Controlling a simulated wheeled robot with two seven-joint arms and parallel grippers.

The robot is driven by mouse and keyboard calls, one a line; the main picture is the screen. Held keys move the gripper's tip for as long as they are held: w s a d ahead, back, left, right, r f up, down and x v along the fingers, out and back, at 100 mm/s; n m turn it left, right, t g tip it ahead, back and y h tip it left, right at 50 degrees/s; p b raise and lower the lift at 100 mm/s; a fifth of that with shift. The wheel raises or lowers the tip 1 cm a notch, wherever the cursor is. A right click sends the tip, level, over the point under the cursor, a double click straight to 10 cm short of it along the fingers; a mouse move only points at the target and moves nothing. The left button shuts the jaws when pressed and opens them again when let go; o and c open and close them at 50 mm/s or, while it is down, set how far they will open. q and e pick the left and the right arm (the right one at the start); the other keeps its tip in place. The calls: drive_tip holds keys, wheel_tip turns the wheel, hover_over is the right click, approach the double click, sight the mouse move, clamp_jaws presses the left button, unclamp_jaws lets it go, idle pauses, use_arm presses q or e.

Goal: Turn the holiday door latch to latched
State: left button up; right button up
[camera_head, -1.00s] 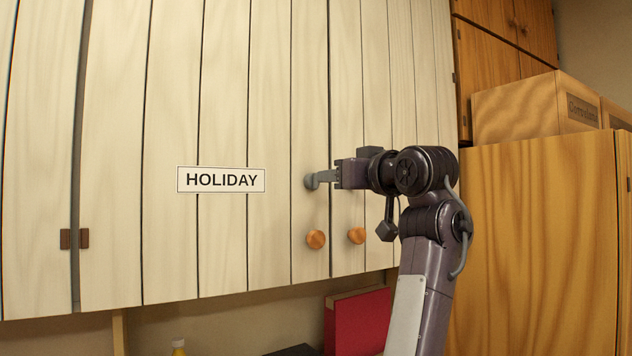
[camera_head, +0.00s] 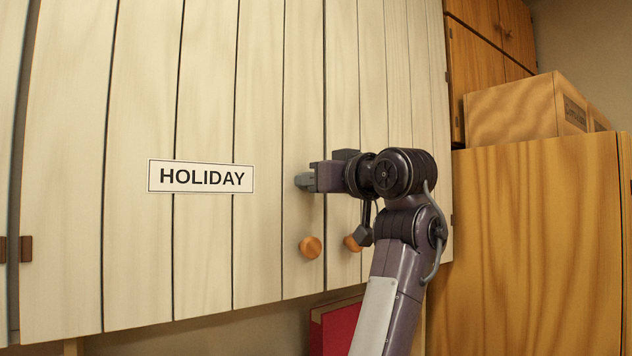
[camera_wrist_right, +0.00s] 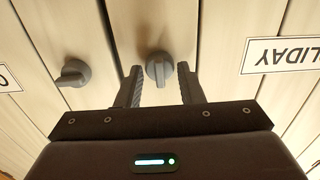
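The holiday door (camera_head: 265,95) is pale planked wood with a white HOLIDAY label (camera_head: 200,177), which shows upside down in the right wrist view (camera_wrist_right: 283,55). Its latch (camera_wrist_right: 159,70) is a grey round knob with a raised bar, which runs roughly up and down in the right wrist view. In the head view my right gripper (camera_head: 305,181) covers most or all of the latch. The right wrist view shows the right gripper (camera_wrist_right: 160,84) open, one finger on each side of the latch, with gaps visible beside it. My left gripper is out of view.
A similar grey latch (camera_wrist_right: 73,73) sits on the neighbouring door. A round wooden knob (camera_head: 310,247) is below the gripper; another (camera_head: 352,243) is partly behind my arm. A wooden cabinet (camera_head: 540,240) with a box (camera_head: 515,110) on top stands at right.

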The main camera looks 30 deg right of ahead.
drive_tip(key=c, duration=0.5)
drive_tip(key=shift+f, duration=0.1)
drive_tip(key=shift+c, duration=0.3)
use_arm(q)
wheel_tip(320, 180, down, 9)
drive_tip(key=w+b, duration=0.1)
drive_tip(key=b, duration=0.8)
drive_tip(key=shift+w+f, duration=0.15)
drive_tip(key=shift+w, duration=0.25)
use_arm(e)
drive_tip(key=shift+n, duration=9.1)
